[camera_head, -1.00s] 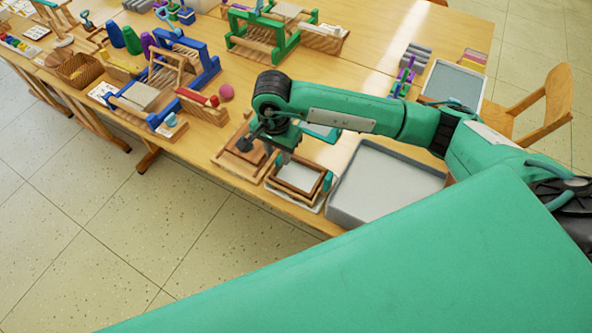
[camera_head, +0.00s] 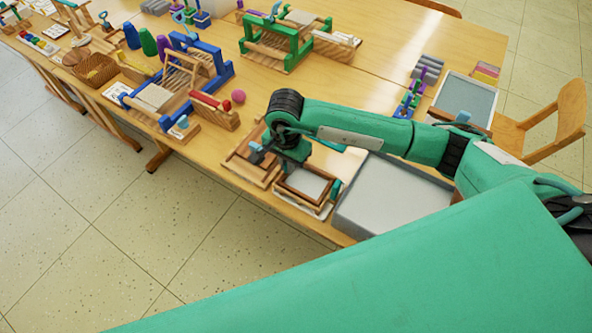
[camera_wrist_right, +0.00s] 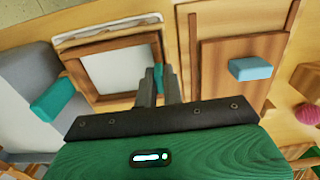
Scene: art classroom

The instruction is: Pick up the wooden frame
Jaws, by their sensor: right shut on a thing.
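The wooden frame (camera_head: 298,197) is a brown rectangle around a pale grey sheet, lying near the front edge of the table. It also shows in the right wrist view, where its brown bar (camera_wrist_right: 103,43) runs across the top. My right gripper (camera_head: 284,164) reaches down from above at the frame's far left side. In the right wrist view, my right gripper's fingers (camera_wrist_right: 160,82) are close together at the frame's side and shut on it. The exact contact is partly hidden by the gripper. The left gripper is out of view.
A wooden board (camera_head: 240,170) with a blue-grey block (camera_wrist_right: 250,69) lies left of the frame. A large grey tray (camera_head: 395,200) stands close on the right. A teal block (camera_wrist_right: 52,98) sits beside the frame. Looms and a pink ball (camera_head: 238,96) stand farther left.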

